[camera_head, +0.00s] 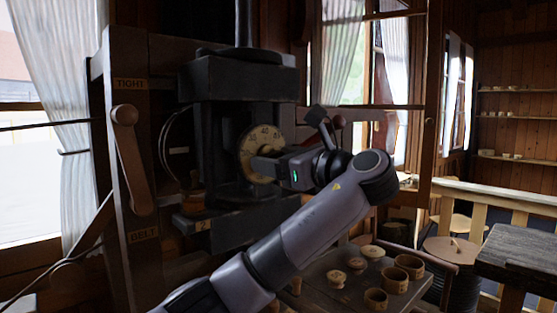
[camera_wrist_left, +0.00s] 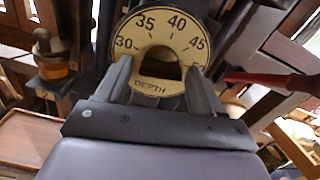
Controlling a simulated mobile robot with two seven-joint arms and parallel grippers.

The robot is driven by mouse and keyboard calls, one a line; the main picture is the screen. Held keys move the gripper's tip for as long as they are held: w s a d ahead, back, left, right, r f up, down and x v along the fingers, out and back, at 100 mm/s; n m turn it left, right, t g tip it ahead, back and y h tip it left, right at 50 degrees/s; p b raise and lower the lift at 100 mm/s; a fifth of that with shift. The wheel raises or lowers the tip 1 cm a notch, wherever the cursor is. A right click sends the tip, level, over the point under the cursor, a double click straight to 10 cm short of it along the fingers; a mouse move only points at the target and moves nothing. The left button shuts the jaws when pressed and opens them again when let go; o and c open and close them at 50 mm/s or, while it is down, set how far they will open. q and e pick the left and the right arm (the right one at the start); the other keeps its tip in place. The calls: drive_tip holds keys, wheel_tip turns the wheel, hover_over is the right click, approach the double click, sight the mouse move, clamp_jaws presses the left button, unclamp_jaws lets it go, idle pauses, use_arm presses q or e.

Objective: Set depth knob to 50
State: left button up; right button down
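The depth dial (camera_head: 250,139) is a round cream plate on the front of a dark machine. In the left wrist view the dial (camera_wrist_left: 140,48) shows 30, 35, 40 and 45 along its upper arc and the word DEPTH below. The dark knob (camera_wrist_left: 160,58) sits at its middle. My left gripper (camera_head: 262,166) reaches the dial from the right in the head view. In the wrist view its two fingers (camera_wrist_left: 160,72) stand apart, one on each side of the knob, with a gap showing. I cannot make out a pointer. My right gripper is not in view.
A wooden lever (camera_head: 128,160) stands between TIGHT and BELT labels on the left post. A low table (camera_head: 335,293) with several turned wooden pots is at the lower right. A red handle (camera_wrist_left: 268,80) juts in near the gripper. A dark workbench (camera_head: 520,255) is at far right.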

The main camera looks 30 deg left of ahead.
use_arm(q)
drive_tip(key=shift+d, duration=0.1)
drive_tip(key=b+v, duration=0.2)
drive_tip(key=v, duration=0.5)
idle(0.4)
idle(0.4)
